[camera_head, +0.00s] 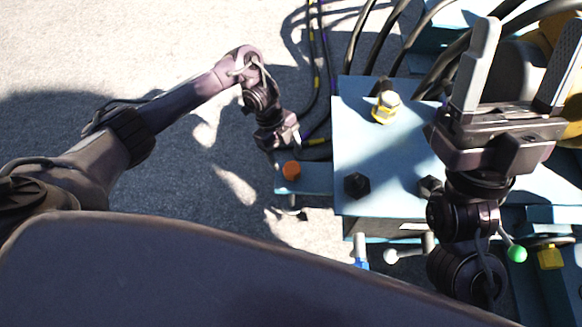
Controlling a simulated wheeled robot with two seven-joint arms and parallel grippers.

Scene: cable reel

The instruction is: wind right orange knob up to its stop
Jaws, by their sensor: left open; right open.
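One orange knob (291,170) shows on a small blue ledge (317,181) at the left side of the blue machine. A second orange knob further right is not visible; my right arm and gripper cover part of that side. My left gripper (288,146) is just above the visible orange knob in the picture, small and partly shadowed. I cannot tell whether it touches the knob. My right gripper (530,30) is raised over the right part of the machine, its two grey fingers wide apart with nothing seen held between them.
The blue top plate (390,148) carries a yellow-collared bolt (385,107) and a black hex bolt (357,185). Black cables (372,45) run behind it. A white ball knob (391,256), a green ball (517,253) and a yellow block (550,257) are at the front. Left ground is clear.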

